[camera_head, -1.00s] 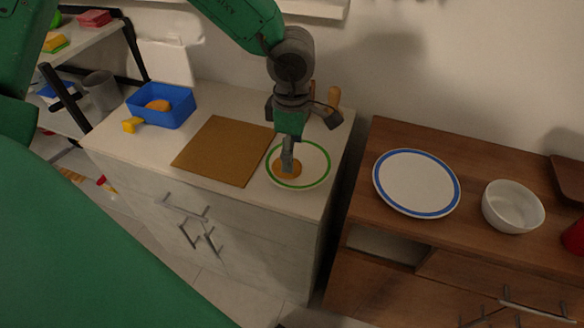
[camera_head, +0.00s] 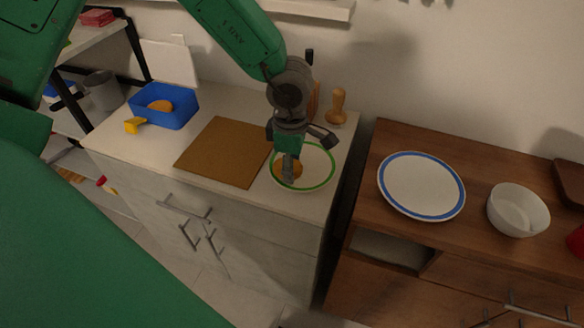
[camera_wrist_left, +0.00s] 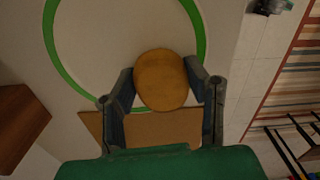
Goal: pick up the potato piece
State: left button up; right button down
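The potato piece (camera_wrist_left: 162,80), a round orange-brown lump, lies on the white plate with a green rim (camera_head: 325,169). In the head view the potato piece (camera_head: 297,169) is partly hidden by my left gripper (camera_head: 289,177), which points down over the plate. In the left wrist view my left gripper (camera_wrist_left: 164,95) has its two fingers spread on either side of the potato piece, with the tips close to its sides. I cannot tell if they touch it. My right gripper is not in view.
A brown cutting board (camera_head: 222,152) lies left of the plate. A blue container (camera_head: 178,119) with an orange-brown piece (camera_head: 160,106) stands at the back left. A wooden-handled item (camera_head: 337,106) stands behind the plate. A blue-rimmed plate (camera_head: 421,185) and white bowl (camera_head: 517,210) are on the right cabinet.

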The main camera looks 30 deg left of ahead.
pick_arm(q)
jog(key=shift+s+a+f, duration=0.15)
jog(key=shift+a+f, duration=0.05)
jog(key=shift+a, duration=0.1)
jog(key=r, duration=0.3)
jog(key=r+p, duration=0.1)
jog(key=r, duration=0.5)
jog(key=shift+d+r, duration=0.25)
jog(key=shift+d, duration=0.05)
jog(key=shift+a+r, duration=0.15)
jog(key=shift+r, duration=0.15)
